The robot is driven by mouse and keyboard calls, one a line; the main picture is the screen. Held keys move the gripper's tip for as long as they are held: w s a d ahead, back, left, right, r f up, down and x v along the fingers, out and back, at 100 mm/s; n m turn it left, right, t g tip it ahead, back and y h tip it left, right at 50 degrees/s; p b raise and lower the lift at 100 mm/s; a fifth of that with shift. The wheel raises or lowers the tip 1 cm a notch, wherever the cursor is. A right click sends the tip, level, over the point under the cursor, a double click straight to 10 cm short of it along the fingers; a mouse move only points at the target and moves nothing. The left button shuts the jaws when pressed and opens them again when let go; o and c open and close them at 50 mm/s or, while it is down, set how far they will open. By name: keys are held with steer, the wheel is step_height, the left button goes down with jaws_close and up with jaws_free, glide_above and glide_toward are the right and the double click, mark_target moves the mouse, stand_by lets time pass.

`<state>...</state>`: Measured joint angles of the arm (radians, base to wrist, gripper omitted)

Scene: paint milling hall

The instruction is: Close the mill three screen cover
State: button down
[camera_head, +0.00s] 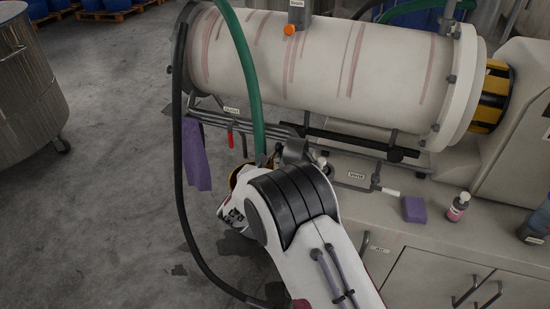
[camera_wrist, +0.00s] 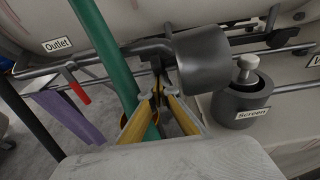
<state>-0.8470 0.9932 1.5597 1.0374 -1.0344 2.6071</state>
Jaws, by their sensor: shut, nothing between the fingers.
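The screen cover (camera_wrist: 205,60) is a dark grey metal cup with a lever sticking out to its left. In the wrist view it sits up and left of the screen housing (camera_wrist: 238,112), apart from its opening. The housing is a dark grey cylinder labelled "Screen", open at the top with a pale knob (camera_wrist: 248,68) showing. My gripper (camera_wrist: 160,72) is shut and empty, its tips right by the cover's lever; I cannot tell if they touch. In the head view the cover (camera_head: 294,151) shows just behind my wrist, which hides most of the gripper.
A green hose (camera_wrist: 108,60) runs close to the left of my gripper. The large pale mill drum (camera_head: 320,58) lies above, with pipes and a red-handled valve (camera_head: 230,136) below it. A purple cloth (camera_head: 196,155) hangs at left. A sponge (camera_head: 414,209) and bottle (camera_head: 458,206) stand on the right bench.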

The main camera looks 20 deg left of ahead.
mark_target(301, 146)
steer(key=shift+d+r, duration=0.35)
steer(key=shift+r, duration=0.4)
steer(key=shift+d+r, duration=0.3)
steer(key=shift+r, duration=0.4)
steer(key=shift+d+r, duration=1.55)
steer(key=shift+d, duration=0.1)
steer(key=shift+w+d+r, duration=0.1)
steer(key=shift+d+r, duration=0.2)
steer(key=shift+d, duration=0.4)
steer(key=shift+d+r, duration=0.25)
steer(key=shift+d, duration=0.4)
steer(key=shift+d+f+m, duration=0.3)
steer(key=shift+d+m, duration=0.3)
steer(key=shift+d, duration=0.15)
steer(key=shift+a, duration=0.15)
steer(key=shift+w+a+r, duration=0.1)
steer(key=shift+a+r, duration=0.05)
steer(key=shift+a, duration=0.8)
steer(key=shift+w+a+r, duration=0.1)
steer(key=shift+a, duration=0.8)
steer(key=s+d, duration=0.2)
steer(key=s, duration=0.8)
steer(key=shift+f, duration=0.15)
steer(key=shift+w, duration=0.1)
